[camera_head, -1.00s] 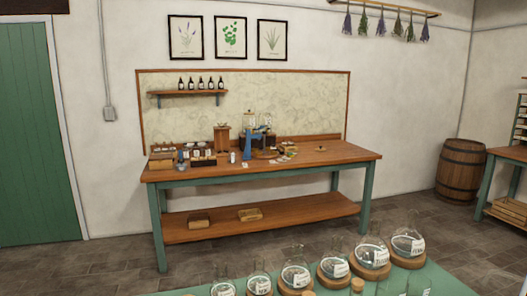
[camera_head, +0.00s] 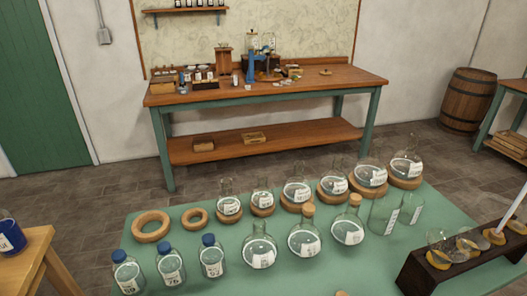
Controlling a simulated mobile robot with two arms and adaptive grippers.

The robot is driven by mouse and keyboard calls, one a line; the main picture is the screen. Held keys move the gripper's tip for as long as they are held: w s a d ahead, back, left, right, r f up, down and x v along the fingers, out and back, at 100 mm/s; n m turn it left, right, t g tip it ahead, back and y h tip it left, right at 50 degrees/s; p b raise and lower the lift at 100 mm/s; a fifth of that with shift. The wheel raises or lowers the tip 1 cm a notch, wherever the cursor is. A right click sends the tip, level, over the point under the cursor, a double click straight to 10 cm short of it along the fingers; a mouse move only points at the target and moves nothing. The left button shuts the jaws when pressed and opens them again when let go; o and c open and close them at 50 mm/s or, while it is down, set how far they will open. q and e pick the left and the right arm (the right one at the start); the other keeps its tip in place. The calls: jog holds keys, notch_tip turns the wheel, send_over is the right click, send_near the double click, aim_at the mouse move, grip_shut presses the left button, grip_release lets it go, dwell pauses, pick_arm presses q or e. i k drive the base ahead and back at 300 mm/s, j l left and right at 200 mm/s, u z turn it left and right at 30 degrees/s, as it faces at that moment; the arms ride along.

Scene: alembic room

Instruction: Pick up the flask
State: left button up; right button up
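Several clear glass flasks with white labels stand on a green-topped table (camera_head: 150,208) in the foreground. The back row of round flasks, including the large one at its right end (camera_head: 407,167), sits on cork rings. In the front row, a flask without a visible stopper (camera_head: 259,252) stands left of two cork-stoppered flasks (camera_head: 304,240) (camera_head: 348,229). I cannot tell which flask the task means. Neither of my grippers is in view.
Two empty cork rings (camera_head: 150,226) (camera_head: 195,218) and several blue-capped bottles (camera_head: 170,266) are at the left. Clear cylinders (camera_head: 384,215) and a dark rack (camera_head: 418,270) are at the right. A wooden workbench (camera_head: 270,91) stands behind, across open floor.

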aim_at(259, 250)
jog(key=l+u, duration=0.25)
jog(key=l, duration=0.4)
jog(key=k+l+u, duration=0.15)
jog(key=l+u, duration=0.15)
jog(key=l, duration=0.3)
